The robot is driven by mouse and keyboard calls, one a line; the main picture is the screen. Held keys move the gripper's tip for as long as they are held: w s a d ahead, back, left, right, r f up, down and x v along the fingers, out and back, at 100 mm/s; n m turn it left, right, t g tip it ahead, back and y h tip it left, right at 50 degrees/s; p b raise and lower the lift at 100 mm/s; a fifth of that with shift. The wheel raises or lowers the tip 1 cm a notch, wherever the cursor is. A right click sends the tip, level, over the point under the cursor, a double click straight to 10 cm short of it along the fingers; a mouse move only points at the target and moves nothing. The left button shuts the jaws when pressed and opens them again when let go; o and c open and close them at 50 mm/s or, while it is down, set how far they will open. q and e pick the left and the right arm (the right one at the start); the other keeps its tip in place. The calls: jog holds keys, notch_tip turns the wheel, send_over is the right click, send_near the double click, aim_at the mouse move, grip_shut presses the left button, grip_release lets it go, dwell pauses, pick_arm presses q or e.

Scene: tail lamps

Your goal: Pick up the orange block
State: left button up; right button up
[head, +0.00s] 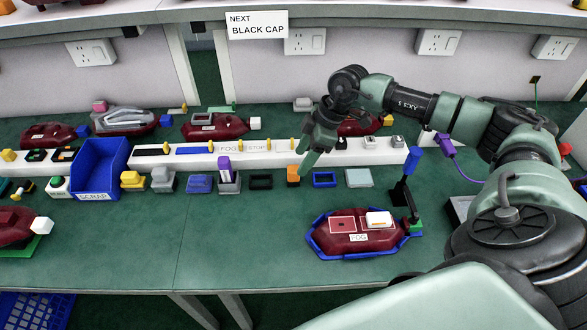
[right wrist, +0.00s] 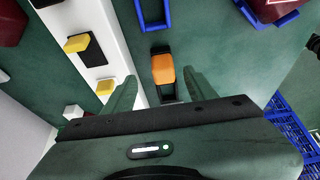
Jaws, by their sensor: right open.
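The orange block (head: 293,172) sits in a small dark holder on the green bench, just in front of the white rail. In the right wrist view the orange block (right wrist: 163,69) lies ahead of and between the two finger lines, with its dark holder (right wrist: 160,50) partly showing. My right gripper (head: 308,158) is above and close beside the block in the head view, pointing down. In the wrist view the right gripper (right wrist: 158,85) is open, with nothing between its fingers. I cannot tell the exact height gap to the block. My left gripper is not in view.
A blue frame (head: 324,179) stands right of the block, a dark tray (head: 261,182) left. The white rail (head: 345,155) runs behind. A red lamp housing (head: 340,238) lies in a blue cradle in front. A sign (head: 257,25) reads "NEXT BLACK CAP". The bench's front left-middle is clear.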

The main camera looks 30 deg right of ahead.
aim_at(294, 168)
jog(key=shift+a+f+p, duration=0.3)
jog(key=shift+a+f, duration=0.45)
jog(key=shift+f, duration=0.25)
jog(key=x, duration=0.3)
jog(key=shift+w+f, duration=0.2)
jog(key=shift+f, duration=0.2)
grip_shut()
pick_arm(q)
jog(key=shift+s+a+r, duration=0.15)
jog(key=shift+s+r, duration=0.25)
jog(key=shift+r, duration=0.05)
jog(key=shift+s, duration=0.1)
pick_arm(e)
jog(key=shift+w+r, duration=0.1)
jog(key=shift+r, duration=0.6)
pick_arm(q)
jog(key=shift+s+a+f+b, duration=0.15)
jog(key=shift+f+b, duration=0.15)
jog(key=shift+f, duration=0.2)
pick_arm(e)
notch_tip(294, 168, up, 19)
jog(key=shift+f, duration=0.1)
